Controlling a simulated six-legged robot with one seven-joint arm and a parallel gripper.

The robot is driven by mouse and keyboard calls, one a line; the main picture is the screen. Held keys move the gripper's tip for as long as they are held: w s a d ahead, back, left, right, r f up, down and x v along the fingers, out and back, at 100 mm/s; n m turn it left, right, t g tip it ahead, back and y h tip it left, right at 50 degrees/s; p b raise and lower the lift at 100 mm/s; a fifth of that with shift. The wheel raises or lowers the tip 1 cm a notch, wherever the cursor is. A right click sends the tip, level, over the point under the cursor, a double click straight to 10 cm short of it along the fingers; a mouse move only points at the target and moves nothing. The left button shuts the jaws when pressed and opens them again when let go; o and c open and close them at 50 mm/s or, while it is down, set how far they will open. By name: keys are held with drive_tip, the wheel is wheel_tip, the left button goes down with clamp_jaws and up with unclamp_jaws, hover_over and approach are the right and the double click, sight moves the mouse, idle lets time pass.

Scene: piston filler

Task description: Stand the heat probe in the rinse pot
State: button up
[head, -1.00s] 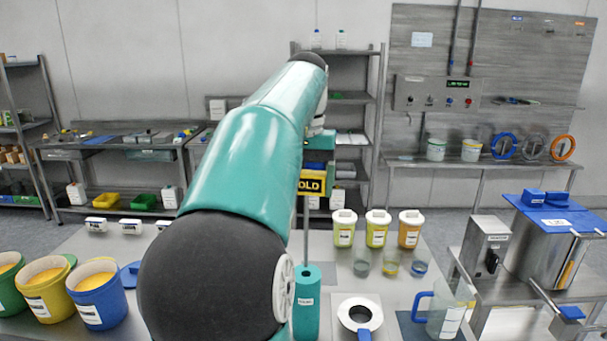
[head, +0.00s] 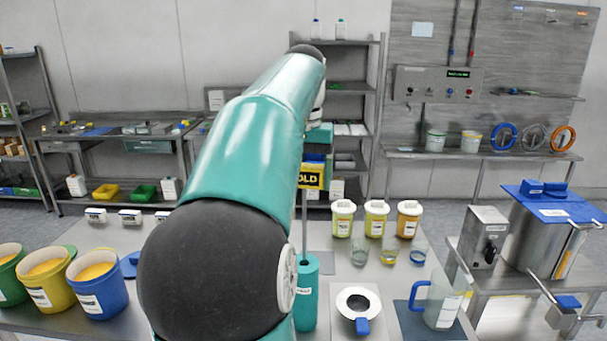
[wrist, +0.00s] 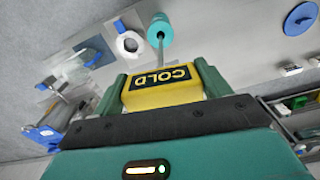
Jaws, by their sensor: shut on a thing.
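The heat probe (head: 311,176) has a yellow body marked COLD and a thin metal rod pointing down. My gripper (wrist: 162,88) is shut on its yellow body, with a green finger on each side in the wrist view. The rinse pot (head: 306,298) is a tall teal cylinder with a dark hole in its top, upright on the table. The rod's lower end meets the pot's top at the hole; I cannot tell how far inside it is. The pot also shows in the wrist view (wrist: 161,27), at the rod's far end.
A white ring-topped vessel with a blue handle (head: 358,305) and a clear jug (head: 440,302) stand right of the pot. Lidded jars (head: 376,218) and small glasses (head: 388,252) stand behind. Coloured buckets (head: 97,285) are at left. My arm hides the table's middle.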

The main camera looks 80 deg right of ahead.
sight(303, 201)
drive_tip(key=shift+f, duration=1.2)
drive_tip(key=shift+f, duration=4.05)
wheel_tip(303, 201, down, 9)
drive_tip(key=shift+f, duration=0.15)
drive_tip(key=o, duration=1)
drive_tip(key=shift+o, duration=0.2)
wheel_tip(303, 201, up, 14)
drive_tip(key=shift+a+f, duration=0.1)
